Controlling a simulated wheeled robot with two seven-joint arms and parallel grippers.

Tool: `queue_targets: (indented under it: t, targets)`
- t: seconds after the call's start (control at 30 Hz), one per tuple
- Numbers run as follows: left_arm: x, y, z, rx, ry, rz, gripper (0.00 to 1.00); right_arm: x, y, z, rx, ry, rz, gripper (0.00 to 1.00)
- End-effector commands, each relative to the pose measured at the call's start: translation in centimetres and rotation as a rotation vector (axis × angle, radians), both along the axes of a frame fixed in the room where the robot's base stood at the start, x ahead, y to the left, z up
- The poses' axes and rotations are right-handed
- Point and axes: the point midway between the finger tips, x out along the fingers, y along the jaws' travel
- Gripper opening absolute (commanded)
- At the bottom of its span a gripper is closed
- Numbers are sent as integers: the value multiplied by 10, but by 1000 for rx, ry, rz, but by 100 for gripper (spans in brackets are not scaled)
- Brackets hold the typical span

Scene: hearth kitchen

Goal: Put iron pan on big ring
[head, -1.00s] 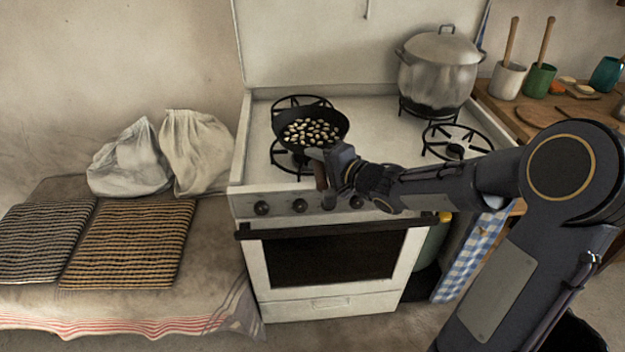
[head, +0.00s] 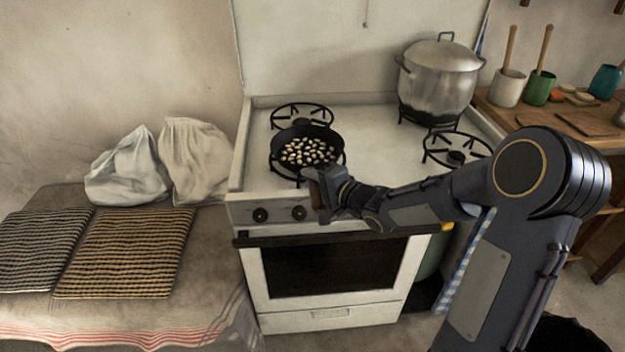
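The black iron pan (head: 334,149), with several pale bean-like pieces (head: 308,152) in it, is level over the front-left ring (head: 273,163) of the white stove. It covers most of that ring, whose edge shows at the left and front. The pan looks down on the ring or very close above it; I cannot tell which. My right gripper (head: 322,186) is at the stove's front edge, shut on the pan's brown handle, which is mostly hidden by the fingers. My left gripper is not in view.
A lidded steel pot (head: 438,82) stands on the back-right ring. The back-left ring (head: 302,112) and front-right ring (head: 457,149) are bare. Cloth bags (head: 195,160) and striped mats (head: 125,252) lie on the bench at left. A wooden counter (head: 510,114) with cups stands at right.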

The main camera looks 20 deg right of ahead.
Motion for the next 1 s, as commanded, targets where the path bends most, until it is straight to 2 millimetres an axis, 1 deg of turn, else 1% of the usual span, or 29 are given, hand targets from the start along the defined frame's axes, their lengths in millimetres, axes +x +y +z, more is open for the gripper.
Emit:
queue_targets:
  t: [0.03, 0.13, 0.37, 0.5, 0.57, 0.67, 0.9, 1.0]
  targets:
    - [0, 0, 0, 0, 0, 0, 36, 0, 0, 0, 0, 1, 0, 29]
    - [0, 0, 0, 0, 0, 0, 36, 0, 0, 0, 0, 1, 0, 42]
    - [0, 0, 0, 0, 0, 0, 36, 0, 0, 0, 0, 1, 0, 43]
    - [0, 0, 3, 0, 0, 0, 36, -2, -1, 5, -1, 0, -1, 43]
    - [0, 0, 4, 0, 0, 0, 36, -8, -4, 6, -2, 1, -2, 43]
    - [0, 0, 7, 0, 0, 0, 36, -24, -11, 11, -1, 1, -4, 43]
    - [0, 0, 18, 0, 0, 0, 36, -71, -31, 23, -3, 1, -5, 43]
    - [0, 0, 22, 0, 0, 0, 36, -87, -37, 27, -2, 1, -5, 43]
